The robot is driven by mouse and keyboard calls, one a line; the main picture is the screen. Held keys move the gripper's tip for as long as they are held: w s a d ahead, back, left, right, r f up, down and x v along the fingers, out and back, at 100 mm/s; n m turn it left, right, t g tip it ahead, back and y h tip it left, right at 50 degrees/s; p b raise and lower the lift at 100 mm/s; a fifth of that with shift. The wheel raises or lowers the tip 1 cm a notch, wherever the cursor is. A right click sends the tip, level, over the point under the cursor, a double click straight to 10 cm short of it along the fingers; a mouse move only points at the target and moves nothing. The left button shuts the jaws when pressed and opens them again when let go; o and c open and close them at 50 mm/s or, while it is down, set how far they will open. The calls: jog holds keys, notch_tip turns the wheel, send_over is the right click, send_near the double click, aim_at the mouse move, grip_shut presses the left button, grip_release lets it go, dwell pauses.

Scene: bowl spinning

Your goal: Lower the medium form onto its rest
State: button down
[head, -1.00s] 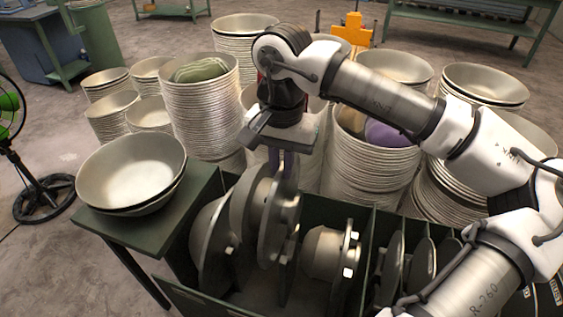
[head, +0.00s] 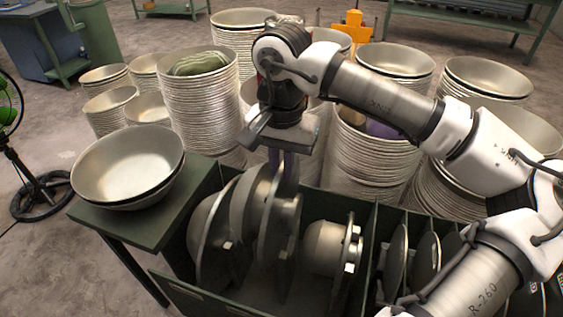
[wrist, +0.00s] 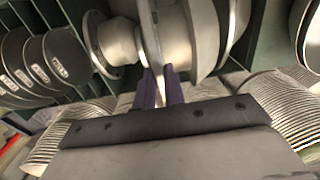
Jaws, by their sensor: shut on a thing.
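The medium form (head: 249,205), a grey metal dome on a round flange, is upright in the green compartmented crate. It stands between the large form (head: 204,225) on the left and the small form (head: 323,250) on the right. My gripper (head: 285,180) reaches down from above and is shut on the medium form's flange edge. In the wrist view the purple fingers (wrist: 160,88) pinch the flange, with the medium form's dome (wrist: 186,35) to their right. The rest under the form is hidden, so I cannot tell whether the form touches it.
The crate's front wall (head: 215,300) and dividers bound the forms. Several thin discs (head: 425,260) stand in the right compartments. Bowls (head: 128,165) sit on the green table at left. Tall bowl stacks (head: 197,105) crowd behind the crate.

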aim_at(284, 198)
jog(key=shift+f+b, duration=1.15)
jog(key=shift+f, duration=0.2)
jog(key=shift+d+f+b, duration=0.1)
jog(key=shift+f+b, duration=0.2)
jog(key=shift+s+d+f+b, duration=0.1)
jog(key=shift+f+b, duration=2.6)
jog(key=shift+b, duration=0.1)
dwell(1.2)
jog(key=shift+f+b, duration=0.3)
jog(key=shift+f, duration=0.05)
jog(key=shift+f+b, duration=1.45)
jog(key=shift+f, duration=0.05)
jog(key=c, duration=1.4)
grip_release()
